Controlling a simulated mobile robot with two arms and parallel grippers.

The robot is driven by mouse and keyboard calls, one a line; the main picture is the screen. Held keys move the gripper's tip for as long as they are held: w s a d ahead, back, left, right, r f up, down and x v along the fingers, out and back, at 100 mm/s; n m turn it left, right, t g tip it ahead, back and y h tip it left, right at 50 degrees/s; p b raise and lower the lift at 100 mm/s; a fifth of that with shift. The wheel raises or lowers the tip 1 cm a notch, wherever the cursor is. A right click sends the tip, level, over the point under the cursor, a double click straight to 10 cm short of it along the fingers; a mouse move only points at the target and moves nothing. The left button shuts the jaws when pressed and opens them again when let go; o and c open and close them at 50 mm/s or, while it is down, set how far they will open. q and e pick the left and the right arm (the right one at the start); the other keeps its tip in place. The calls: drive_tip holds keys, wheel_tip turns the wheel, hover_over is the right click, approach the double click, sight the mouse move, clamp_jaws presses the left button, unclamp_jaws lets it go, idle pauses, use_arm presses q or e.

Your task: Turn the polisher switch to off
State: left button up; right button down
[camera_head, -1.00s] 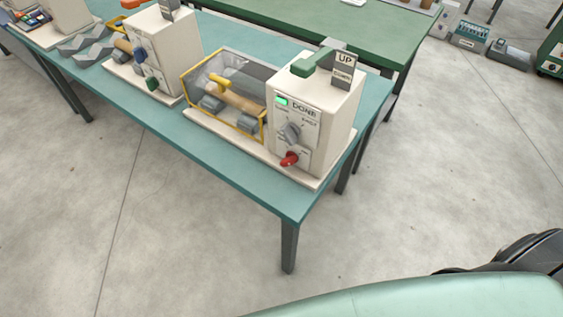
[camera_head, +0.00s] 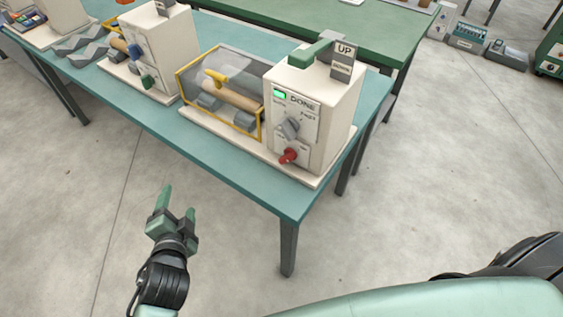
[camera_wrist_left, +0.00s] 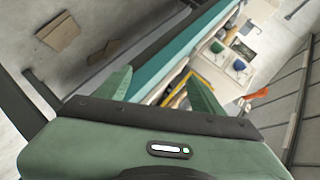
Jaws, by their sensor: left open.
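A cream machine (camera_head: 323,110) stands at the near right end of the teal table. Its front panel has a lit green light beside the word DONE, a grey knob (camera_head: 290,128) and a red switch (camera_head: 288,156) below it. A second cream machine (camera_head: 165,45) to its left has a blue knob (camera_head: 135,50) and a green knob (camera_head: 148,81). I cannot read which machine is labelled polisher. My left gripper (camera_head: 178,202) is open and empty, in front of the table's near edge, left of and apart from the red switch. Its fingers also show in the left wrist view (camera_wrist_left: 160,90).
The teal table (camera_head: 235,170) has a near right corner and leg facing me. A yellow-framed clear cover (camera_head: 222,88) over a wooden roller adjoins the right machine, which has a green lever (camera_head: 308,52) on top. A green table (camera_head: 320,22) stands behind. The floor in front is clear.

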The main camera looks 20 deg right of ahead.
use_arm(q)
drive_tip(key=w+d+r+m+t+h, duration=0.2)
drive_tip(key=w+d+r+m+h, duration=0.15)
drive_tip(key=d+m, duration=0.5)
drive_tip(key=m+g+h, duration=0.4)
drive_tip(key=m+h, duration=0.6)
drive_tip(key=m, duration=0.4)
approach(283, 161)
drive_tip(key=shift+w+d+r+y, duration=0.3)
drive_tip(key=shift+w+d, duration=0.3)
drive_tip(key=shift+d, duration=0.2)
drive_tip(key=x, duration=0.7)
drive_tip(key=shift+d+f, duration=0.1)
drive_tip(key=shift+d, duration=0.05)
drive_tip(key=shift+p, duration=0.3)
drive_tip(key=c, duration=1.4)
